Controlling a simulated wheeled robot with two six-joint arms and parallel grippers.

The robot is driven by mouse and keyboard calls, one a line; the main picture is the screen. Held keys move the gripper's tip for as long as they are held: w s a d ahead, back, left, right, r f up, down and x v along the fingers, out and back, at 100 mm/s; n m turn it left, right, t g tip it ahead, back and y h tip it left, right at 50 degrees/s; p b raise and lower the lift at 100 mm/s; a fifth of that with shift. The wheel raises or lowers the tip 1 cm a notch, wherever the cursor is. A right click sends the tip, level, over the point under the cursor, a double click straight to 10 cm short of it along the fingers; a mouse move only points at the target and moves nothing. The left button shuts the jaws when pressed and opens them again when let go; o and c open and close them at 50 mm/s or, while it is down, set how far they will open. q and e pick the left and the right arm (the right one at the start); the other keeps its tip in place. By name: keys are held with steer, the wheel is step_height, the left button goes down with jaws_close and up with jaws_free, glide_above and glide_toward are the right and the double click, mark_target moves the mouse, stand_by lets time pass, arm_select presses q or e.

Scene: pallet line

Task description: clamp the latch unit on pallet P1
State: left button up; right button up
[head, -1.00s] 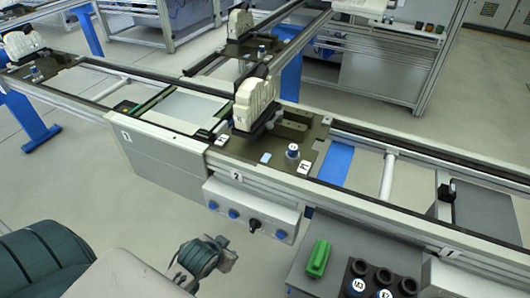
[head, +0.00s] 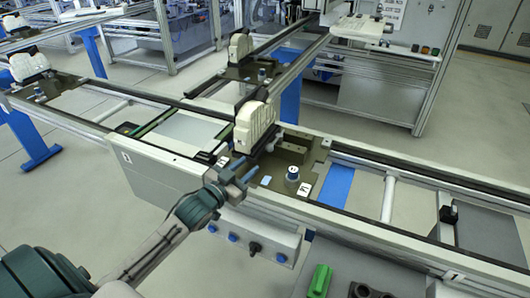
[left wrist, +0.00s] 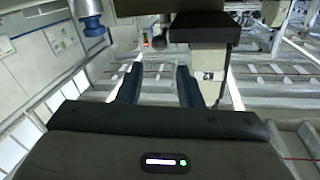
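A dark pallet plate (head: 318,155) sits on the rail line in the middle of the head view, with a label I cannot read for certain. A cream block with dark parts (head: 254,127), which looks like the latch unit, stands upright on its left part. My left gripper (head: 240,178) is at the plate's front left edge, just in front of the cream block. In the left wrist view its two fingers (left wrist: 158,88) are apart with nothing visibly held between them. My right gripper is out of view.
A control box (head: 253,236) with blue buttons and a dark knob hangs below the front rail. A green object (head: 319,280) and dark holders (head: 372,292) are at the bottom right. Similar pallets with cream blocks stand behind (head: 240,48) and far left (head: 28,63).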

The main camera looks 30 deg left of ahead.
mark_target(267, 150)
arm_select(q)
steer(key=w, duration=0.3)
steer(key=w+d, duration=0.1)
steer(key=w, duration=0.5)
steer(key=shift+w+d, duration=0.15)
steer(key=shift+d, duration=0.05)
jaws_close()
steer(key=shift+f, duration=0.1)
